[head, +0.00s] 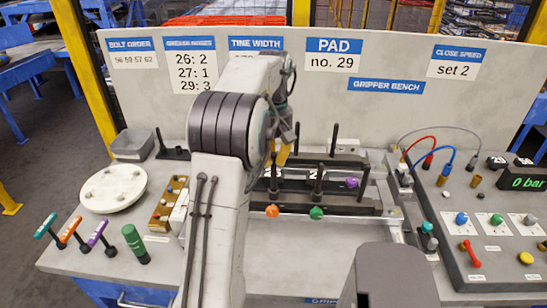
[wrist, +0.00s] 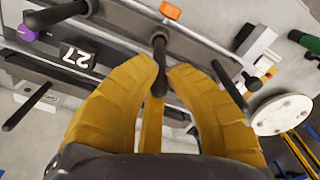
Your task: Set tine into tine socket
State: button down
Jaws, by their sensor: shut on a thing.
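My gripper (wrist: 158,88) has curved yellow fingers and is shut on a black tine (wrist: 159,62), a rod with a rounded end that shows between the fingertips in the wrist view. In the head view my yellow fingers (head: 284,153) point down over the left part of the dark gripper fixture (head: 340,206). Other black tines (head: 319,182) stand upright along its rails. I cannot make out the tine socket; my arm and fingers hide part of the fixture. I cannot tell whether the held tine's lower end is seated.
Orange (head: 272,211), green (head: 316,213) and purple (head: 352,182) knobs sit on the fixture. A plate marked 27 (wrist: 79,59) shows in the wrist view. A round white disc (head: 112,188) and grey bin (head: 132,144) are left. A control panel (head: 490,225) is right.

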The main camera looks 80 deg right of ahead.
jog(key=shift+f+b, duration=0.8)
jog(key=shift+f, duration=0.6)
dwell(1.3)
jog(key=c, duration=1.3)
grip_release()
jog(key=shift+o, duration=0.2)
jog(key=shift+r, duration=5.95)
